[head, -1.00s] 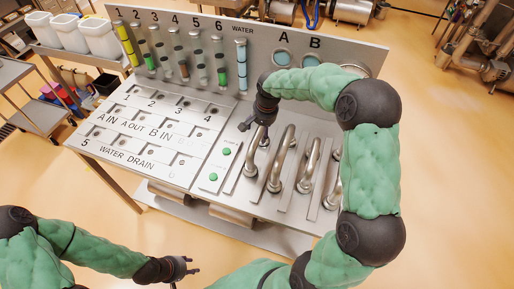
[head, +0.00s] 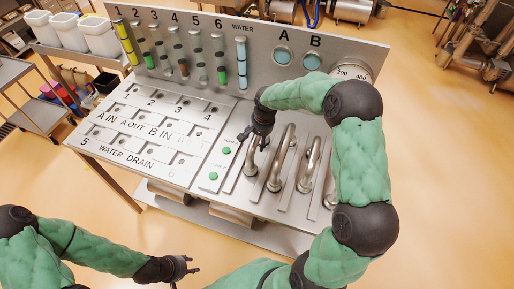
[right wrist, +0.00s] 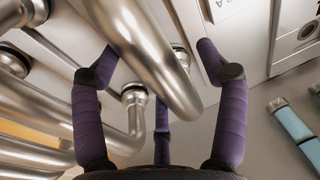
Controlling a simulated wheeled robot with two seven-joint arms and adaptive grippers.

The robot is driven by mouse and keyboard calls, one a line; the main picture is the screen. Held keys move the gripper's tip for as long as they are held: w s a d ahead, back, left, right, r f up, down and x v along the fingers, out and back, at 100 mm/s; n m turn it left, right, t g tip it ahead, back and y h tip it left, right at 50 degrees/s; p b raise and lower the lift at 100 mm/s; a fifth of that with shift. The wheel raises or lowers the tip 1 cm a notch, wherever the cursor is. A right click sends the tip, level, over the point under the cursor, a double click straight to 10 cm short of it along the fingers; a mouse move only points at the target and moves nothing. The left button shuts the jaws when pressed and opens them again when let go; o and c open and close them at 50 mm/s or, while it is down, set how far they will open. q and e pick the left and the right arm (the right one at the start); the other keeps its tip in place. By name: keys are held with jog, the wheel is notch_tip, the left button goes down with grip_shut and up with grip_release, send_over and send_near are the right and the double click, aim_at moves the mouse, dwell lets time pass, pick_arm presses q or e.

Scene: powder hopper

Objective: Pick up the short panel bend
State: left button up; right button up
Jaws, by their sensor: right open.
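Several shiny steel panel bends stand in a row on the right part of the sloped panel. The leftmost bend (head: 250,168), which looks the shortest, is directly below my right gripper (head: 252,139). In the right wrist view, my open right gripper (right wrist: 160,62) has its purple fingers on either side of a steel bend (right wrist: 150,50). There are gaps between the fingers and the pipe, and no grip on it shows. My left gripper (head: 188,268) is low at the front, away from the panel, and looks open and empty.
Other bends (head: 282,160) stand close to the right, with narrow slots between. Two green buttons (head: 213,176) and the labelled port plate (head: 140,135) are to the left. Sample tubes (head: 220,62) line the upright back panel (head: 300,38).

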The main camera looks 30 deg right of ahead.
jog(key=shift+f+b, duration=0.25)
jog(key=shift+b, duration=0.05)
dwell(0.5)
jog(key=shift+r, duration=0.1)
grip_shut()
